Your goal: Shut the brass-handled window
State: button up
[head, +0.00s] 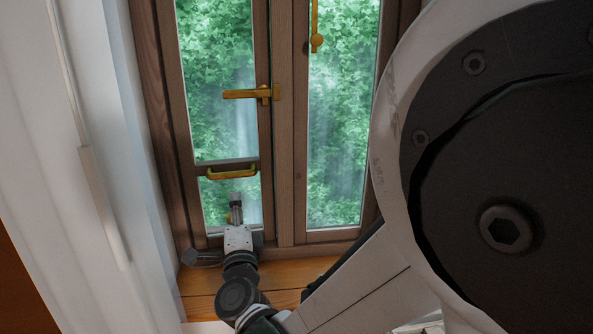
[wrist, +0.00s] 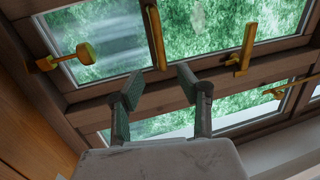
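The window has a brown wooden frame with two glazed sashes. The left sash (head: 183,80) carries a brass lever handle (head: 262,93) on its right stile and a brass pull bar (head: 231,172) on its lower crossrail. My gripper (head: 236,203) is just below the pull bar in the head view. In the wrist view my gripper (wrist: 158,76) is open and empty, its two fingers apart. The pull bar (wrist: 155,38) lies ahead, roughly in line with the gap between them. The lever handle (wrist: 241,48) is to its right. I cannot tell how far the sash stands ajar.
The right sash (head: 300,130) has a brass piece hanging near its top (head: 316,42). A brass knobbed piece (wrist: 80,54) shows at left in the wrist view. A wooden sill (head: 285,275) lies below the window. A white wall (head: 60,190) borders the left side.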

aim_at(233, 177)
jog(key=x, duration=1.3)
jog(key=shift+w+a, duration=0.2)
jog(key=shift+a, duration=0.15)
grip_shut()
